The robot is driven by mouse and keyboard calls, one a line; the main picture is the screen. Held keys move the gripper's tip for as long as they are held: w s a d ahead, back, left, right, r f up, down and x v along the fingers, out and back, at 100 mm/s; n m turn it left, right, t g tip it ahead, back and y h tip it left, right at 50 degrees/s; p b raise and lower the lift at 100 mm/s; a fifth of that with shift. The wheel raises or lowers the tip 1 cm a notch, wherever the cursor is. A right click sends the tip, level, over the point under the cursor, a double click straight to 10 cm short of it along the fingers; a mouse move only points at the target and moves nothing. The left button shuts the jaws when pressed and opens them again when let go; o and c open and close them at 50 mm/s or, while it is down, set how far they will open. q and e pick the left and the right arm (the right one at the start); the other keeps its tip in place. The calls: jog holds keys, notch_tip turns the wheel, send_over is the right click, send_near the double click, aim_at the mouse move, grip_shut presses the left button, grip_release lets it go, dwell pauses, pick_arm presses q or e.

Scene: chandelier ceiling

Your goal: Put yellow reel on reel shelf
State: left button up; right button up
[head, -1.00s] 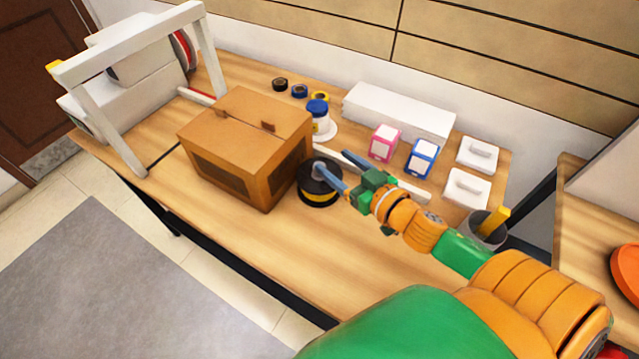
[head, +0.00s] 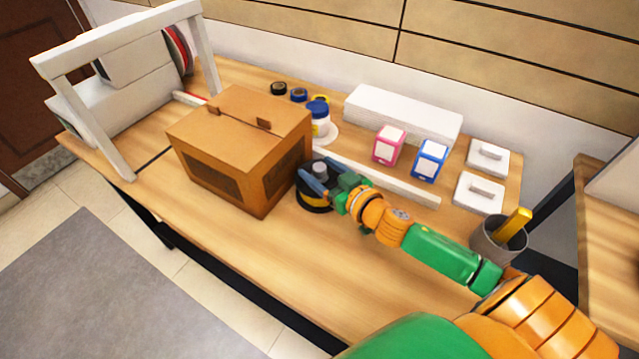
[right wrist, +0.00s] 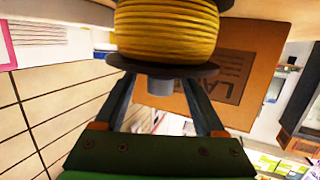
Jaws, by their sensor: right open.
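The yellow reel (head: 316,205) stands on the table right of the cardboard box, its black flange up and a grey hub on top. In the right wrist view the yellow winding (right wrist: 167,32) shows between two dark flanges. My right gripper (head: 318,177) is open at the top of the reel. Its blue-grey fingers are on either side of the grey hub (right wrist: 160,84); I cannot tell whether they touch it. The reel shelf, a white frame (head: 120,42) at the table's left end, holds white-sided reels, one with red. My left gripper is not in view.
The cardboard box (head: 240,145) stands close left of the reel, between it and the shelf. Tape rolls, a blue-lidded jar (head: 318,118), pink and blue boxes and a long white box (head: 403,115) stand behind. The front table strip is clear.

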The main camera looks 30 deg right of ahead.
jog(key=shift+w+a, duration=0.1)
jog(key=shift+w, duration=0.2)
grip_shut()
dwell(1.2)
